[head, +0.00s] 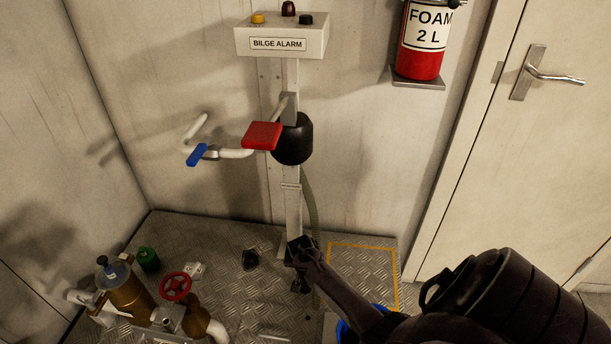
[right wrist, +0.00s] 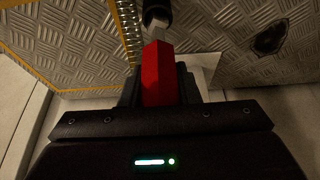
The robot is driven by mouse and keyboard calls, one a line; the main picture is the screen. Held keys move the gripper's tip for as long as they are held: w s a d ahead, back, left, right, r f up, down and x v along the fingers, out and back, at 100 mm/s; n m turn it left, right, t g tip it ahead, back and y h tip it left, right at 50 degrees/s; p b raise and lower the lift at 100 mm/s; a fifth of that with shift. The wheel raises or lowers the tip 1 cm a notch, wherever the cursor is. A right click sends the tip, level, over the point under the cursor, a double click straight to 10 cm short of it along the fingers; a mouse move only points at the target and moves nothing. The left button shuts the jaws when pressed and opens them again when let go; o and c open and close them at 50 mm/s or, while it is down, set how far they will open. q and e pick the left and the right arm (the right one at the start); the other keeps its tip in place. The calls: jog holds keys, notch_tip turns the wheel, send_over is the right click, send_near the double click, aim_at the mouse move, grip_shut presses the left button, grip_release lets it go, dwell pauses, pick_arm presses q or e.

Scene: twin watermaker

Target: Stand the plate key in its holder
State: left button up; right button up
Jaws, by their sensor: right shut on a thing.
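My right gripper (head: 302,252) reaches in from the lower right to the foot of the pale upright post. In the right wrist view it is shut on a red block-shaped grip (right wrist: 158,75), which I take to be the plate key. A short pale grey piece shows beyond the red grip, at a dark rounded part (right wrist: 157,12) cut off by the top edge. I cannot tell whether that part is the holder or belongs to the key. In the head view my gripper and arm hide the key. My left gripper is not in view.
Pipework with a red handwheel (head: 175,287) stands lower left. A yellow outline marks open plated floor (head: 362,262) at the right.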

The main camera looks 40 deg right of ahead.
jog(key=shift+f+b, duration=0.55)
jog(key=shift+f, duration=0.25)
jog(key=o, duration=0.9)
jog(key=p+v, duration=0.3)
jog(key=v, duration=0.4)
jog(key=shift+r, duration=0.35)
jog(key=shift+a, duration=0.15)
